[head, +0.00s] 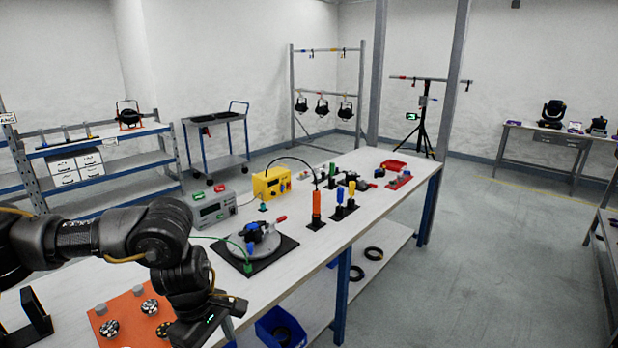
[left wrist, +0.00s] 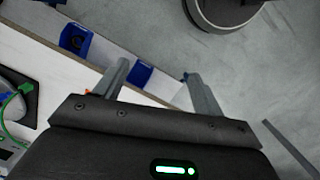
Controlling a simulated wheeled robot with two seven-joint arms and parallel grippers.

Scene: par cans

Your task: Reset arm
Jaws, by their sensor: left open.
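My left arm comes in from the left in the head view and bends down over the near edge of the long workbench (head: 330,222). My left gripper shows in the left wrist view (left wrist: 155,82) with its two grey fingers spread apart and nothing between them. It hangs over the bench's front edge, with the lower shelf and grey floor beneath it. In the head view its fingers are mostly cut off at the bottom. My right gripper is in neither view.
An orange board (head: 130,312) with round parts lies beside my left arm. A dark mat with a round grey plate (head: 250,250) is behind it. A blue bin (head: 282,328) sits on the lower shelf. The floor (head: 480,260) right of the bench is clear.

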